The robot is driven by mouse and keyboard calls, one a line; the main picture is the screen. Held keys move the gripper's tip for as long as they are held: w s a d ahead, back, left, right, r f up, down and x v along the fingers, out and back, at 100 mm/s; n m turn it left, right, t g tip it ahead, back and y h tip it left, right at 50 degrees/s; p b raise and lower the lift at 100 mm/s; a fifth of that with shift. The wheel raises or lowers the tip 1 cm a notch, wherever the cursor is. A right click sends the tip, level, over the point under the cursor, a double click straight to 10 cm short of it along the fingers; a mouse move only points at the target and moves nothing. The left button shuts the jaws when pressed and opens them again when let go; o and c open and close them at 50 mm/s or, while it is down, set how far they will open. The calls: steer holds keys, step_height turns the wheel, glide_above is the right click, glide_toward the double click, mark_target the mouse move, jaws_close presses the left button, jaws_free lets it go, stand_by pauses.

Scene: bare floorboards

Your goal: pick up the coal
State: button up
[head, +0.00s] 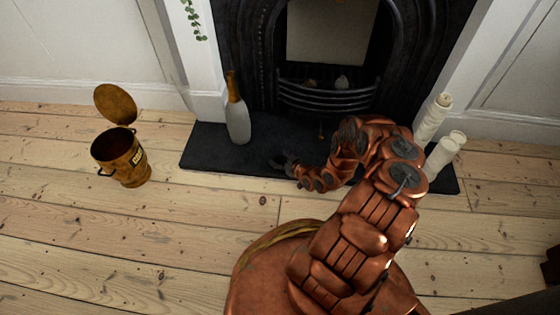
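Small lumps show in the fireplace grate, a grey one (342,82) and a brownish one beside it; I cannot tell whether either is the coal. No other piece is clearly recognisable as coal. My gripper (279,163) is low over the front part of the dark hearth slab, to the right of the bottle and in front of the grate. Its dark fingers blend with the slab, so their opening and anything between them cannot be made out. My copper arm hides the right part of the hearth.
A brass bucket (122,158) with its lid raised stands on the floorboards at left; its inside is dark. A white bottle with an amber neck (238,119) stands on the hearth slab (205,147). White candles (434,117) stand at the slab's right. The left foreground floor is clear.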

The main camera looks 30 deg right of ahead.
jaws_close()
stand_by(0.3)
steer(key=shift+r, duration=0.1)
